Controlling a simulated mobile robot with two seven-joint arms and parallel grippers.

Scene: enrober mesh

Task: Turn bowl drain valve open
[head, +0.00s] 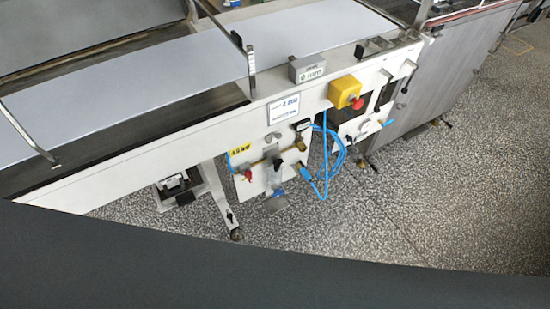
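No gripper of mine is in view. A white panel (256,190) under the machine's side carries brass pipework and fittings. A small red valve handle (247,175) sits at its left end, below a yellow label (241,149). A brass fitting (300,145) sits at the upper right end of the pipework. I cannot tell which of these is the bowl drain valve, or how any handle is set.
A long machine with a pale belt (190,62) runs across the view. A yellow box with a red button (345,92) juts from its side. Blue hose (325,160) loops below it. A grey cabinet (450,75) stands at right. Speckled floor (400,215) in front is clear.

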